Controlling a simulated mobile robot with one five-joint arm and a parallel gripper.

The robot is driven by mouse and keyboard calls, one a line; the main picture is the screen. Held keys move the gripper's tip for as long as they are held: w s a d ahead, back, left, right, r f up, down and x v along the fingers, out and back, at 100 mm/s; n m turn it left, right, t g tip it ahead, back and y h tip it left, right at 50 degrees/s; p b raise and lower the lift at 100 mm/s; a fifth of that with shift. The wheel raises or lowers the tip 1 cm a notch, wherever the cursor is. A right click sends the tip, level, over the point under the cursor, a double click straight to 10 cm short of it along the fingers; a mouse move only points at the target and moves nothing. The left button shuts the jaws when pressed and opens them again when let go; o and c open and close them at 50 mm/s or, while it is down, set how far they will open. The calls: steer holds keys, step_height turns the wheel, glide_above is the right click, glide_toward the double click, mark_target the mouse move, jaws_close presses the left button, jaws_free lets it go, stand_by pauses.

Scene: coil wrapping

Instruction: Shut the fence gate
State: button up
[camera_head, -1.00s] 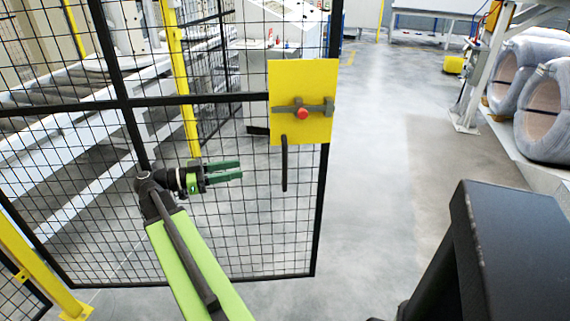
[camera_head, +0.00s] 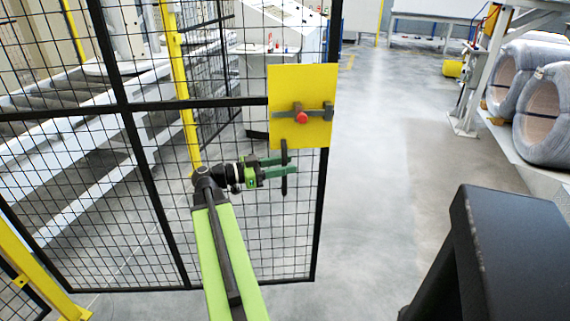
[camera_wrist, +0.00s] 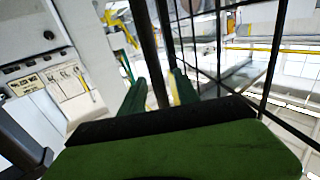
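The fence gate (camera_head: 124,104) is a black-framed wire mesh panel filling the left and centre of the head view. It stands swung out, with open floor beyond its right edge. A yellow plate (camera_head: 318,92) with a grey latch bar and red knob (camera_head: 301,118) is fixed near that edge. A black vertical handle (camera_head: 284,186) hangs below the plate. My gripper (camera_head: 291,163) is at the handle, its green fingers apart on either side of it. In the wrist view a dark upright bar (camera_wrist: 151,50) runs between the spread fingers (camera_wrist: 160,88); contact cannot be told.
Yellow fence posts (camera_head: 183,90) stand behind and left of the gate. A light control desk (camera_head: 275,40) stands behind it. Grey wire coils (camera_head: 548,110) lie at the right. The grey floor (camera_head: 385,150) right of the gate is clear.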

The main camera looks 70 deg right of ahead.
jaws_close()
stand_by(1.3)
